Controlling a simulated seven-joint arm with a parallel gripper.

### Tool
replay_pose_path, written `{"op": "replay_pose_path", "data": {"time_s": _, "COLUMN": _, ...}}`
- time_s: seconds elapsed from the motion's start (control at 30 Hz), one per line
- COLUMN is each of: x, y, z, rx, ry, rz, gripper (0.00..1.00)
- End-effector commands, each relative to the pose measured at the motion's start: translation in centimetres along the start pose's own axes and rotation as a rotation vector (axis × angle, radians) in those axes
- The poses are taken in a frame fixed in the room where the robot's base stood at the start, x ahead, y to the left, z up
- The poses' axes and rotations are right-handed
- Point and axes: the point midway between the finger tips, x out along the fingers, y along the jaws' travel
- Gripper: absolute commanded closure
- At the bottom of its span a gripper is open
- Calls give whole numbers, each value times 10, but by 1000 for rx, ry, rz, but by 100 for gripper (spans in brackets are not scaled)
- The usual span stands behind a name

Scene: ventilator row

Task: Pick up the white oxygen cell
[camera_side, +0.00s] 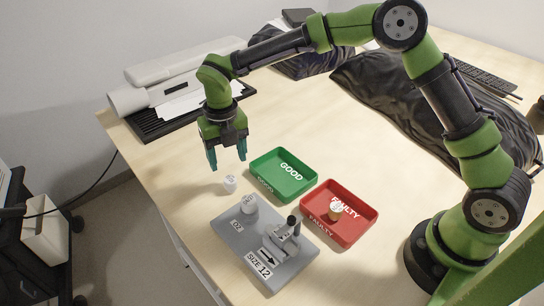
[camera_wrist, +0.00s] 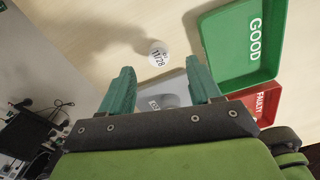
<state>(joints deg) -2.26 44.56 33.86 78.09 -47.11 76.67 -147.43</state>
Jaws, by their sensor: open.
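The white oxygen cell (camera_side: 230,183) stands on the bare table, left of the green tray and just beyond the grey plate. In the wrist view the white cell (camera_wrist: 158,54) shows its top with small dark print, ahead of and between my fingertips. My gripper (camera_side: 228,160) is open and empty, above the table and a little above the cell. Its two teal fingers also show in the wrist view (camera_wrist: 160,78), apart from the cell.
The green GOOD tray (camera_side: 255,167) is empty. The red FAULTY tray (camera_side: 371,212) holds a small white and brown piece (camera_side: 335,210). A metal fixture (camera_side: 283,240) stands on the grey plate. A white device and black keyboard-like tray (camera_side: 150,125) lie at the back left.

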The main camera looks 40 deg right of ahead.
Motion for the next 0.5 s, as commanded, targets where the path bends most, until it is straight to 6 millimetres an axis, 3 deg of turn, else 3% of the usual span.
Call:
{"op": "replay_pose_path", "data": {"time_s": 0.1, "x": 17, "y": 0, "z": 0, "rx": 1, "ry": 2, "rz": -1, "gripper": 37}}
{"op": "replay_pose_path", "data": {"time_s": 0.33, "x": 33, "y": 1, "z": -1, "rx": 1, "ry": 2, "rz": -1, "gripper": 37}}
{"op": "replay_pose_path", "data": {"time_s": 0.5, "x": 60, "y": 3, "z": -5, "rx": 0, "ry": 3, "rz": -2, "gripper": 37}}
